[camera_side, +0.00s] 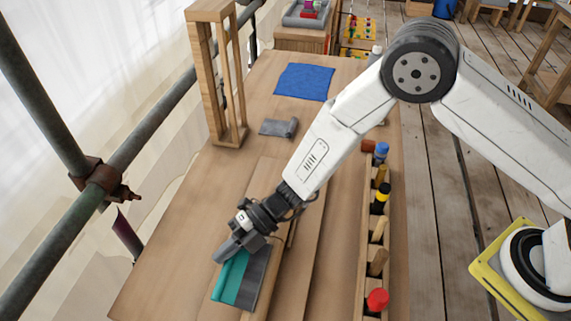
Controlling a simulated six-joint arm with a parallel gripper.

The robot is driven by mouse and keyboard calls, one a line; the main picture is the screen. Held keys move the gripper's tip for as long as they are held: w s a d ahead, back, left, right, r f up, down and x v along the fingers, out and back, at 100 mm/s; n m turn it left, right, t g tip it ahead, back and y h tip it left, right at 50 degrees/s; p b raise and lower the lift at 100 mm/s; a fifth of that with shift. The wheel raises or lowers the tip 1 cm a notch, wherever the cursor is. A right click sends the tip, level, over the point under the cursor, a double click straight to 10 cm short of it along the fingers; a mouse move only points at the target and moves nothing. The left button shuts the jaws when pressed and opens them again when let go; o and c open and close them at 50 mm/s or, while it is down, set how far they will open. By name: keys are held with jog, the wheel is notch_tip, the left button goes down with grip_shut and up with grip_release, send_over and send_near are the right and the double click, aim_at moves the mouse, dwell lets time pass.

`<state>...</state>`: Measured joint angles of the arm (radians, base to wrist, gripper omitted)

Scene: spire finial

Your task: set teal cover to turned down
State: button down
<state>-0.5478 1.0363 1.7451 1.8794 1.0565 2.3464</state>
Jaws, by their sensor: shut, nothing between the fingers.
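The teal cover (230,279) lies on the wooden bench at the lower middle of the side view. It shows as a flat teal strip alongside a dark grey strip (256,276). My gripper (228,252) is shut and empty, pointing down to the left at the far end of the teal strip. The fingers hide part of that end, and I cannot tell whether they touch it.
A wooden frame (194,75) stands upright at the bench's left. A rack of bottles and tools, including a red-capped one (377,299), runs along the right. Scaffold pipes (150,155) border the left.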

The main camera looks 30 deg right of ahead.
jog(key=shift+w+a+f+m+g+h, duration=0.1)
jog(key=shift+f+m+g+h, duration=0.25)
jog(key=shift+f+h, duration=0.2)
dwell(4.5)
dwell(1.2)
jog(key=shift+w+r, duration=0.1)
jog(key=shift+r, duration=0.7)
jog(key=w+d+r, duration=0.4)
jog(key=w+r, duration=0.1)
jog(key=r, duration=0.4)
jog(key=shift+w+r, duration=0.25)
jog(key=shift+w, duration=0.15)
